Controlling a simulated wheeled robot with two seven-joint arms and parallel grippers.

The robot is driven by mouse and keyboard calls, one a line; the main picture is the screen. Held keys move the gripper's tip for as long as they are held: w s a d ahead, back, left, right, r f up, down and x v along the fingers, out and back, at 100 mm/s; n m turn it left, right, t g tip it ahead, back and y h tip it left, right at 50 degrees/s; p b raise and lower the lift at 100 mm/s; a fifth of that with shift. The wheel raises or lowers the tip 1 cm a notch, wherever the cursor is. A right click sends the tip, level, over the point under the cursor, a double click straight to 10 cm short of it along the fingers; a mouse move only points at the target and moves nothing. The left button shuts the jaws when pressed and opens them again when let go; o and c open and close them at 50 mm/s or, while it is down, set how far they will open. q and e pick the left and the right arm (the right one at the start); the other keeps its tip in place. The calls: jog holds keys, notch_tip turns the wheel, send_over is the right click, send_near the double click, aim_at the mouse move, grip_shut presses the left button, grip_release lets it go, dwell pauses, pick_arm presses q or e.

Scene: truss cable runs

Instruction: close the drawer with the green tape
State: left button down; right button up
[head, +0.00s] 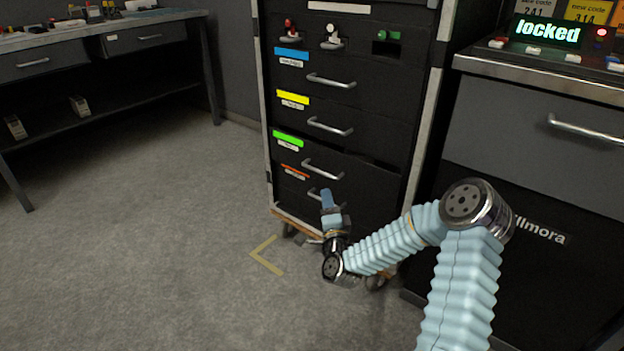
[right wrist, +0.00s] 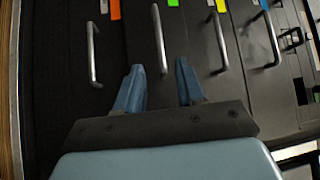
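The black drawer with the green tape (head: 289,138) is the third taped one down in the cabinet. It appears to stand out a little, with a dark gap along its top right. Its silver handle (head: 323,169) also shows in the right wrist view (right wrist: 160,40). My right gripper (head: 328,200) is low in front of the cabinet, just below that handle. In the right wrist view its blue fingers (right wrist: 160,85) are apart with nothing gripped. My left gripper is out of view.
Drawers with blue (head: 291,53) and yellow tape (head: 293,97) are above, and one with orange tape (head: 295,172) is below. A grey cabinet (head: 540,130) with a "locked" display stands at right. A workbench (head: 100,35) is at left. The floor between is clear.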

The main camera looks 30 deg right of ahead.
send_near(327, 167)
jog(key=w+r, duration=0.1)
jog(key=w, duration=0.5)
jog(key=shift+a+r, duration=0.1)
jog(key=shift+r, duration=0.05)
grip_shut()
jog(key=shift+w+d+f+b, duration=0.1)
jog(key=shift+w+d+b, duration=0.15)
jog(key=shift+d+b, duration=0.35)
jog(key=shift+w+d+f+b, duration=0.15)
jog(key=shift+w+d+b, duration=0.1)
jog(key=shift+d+b, duration=0.35)
jog(key=shift+w+d+r, duration=0.15)
jog(key=shift+d+r, duration=0.05)
jog(key=shift+d, duration=0.15)
jog(key=shift+d+r, duration=0.1)
jog(key=shift+r, duration=0.05)
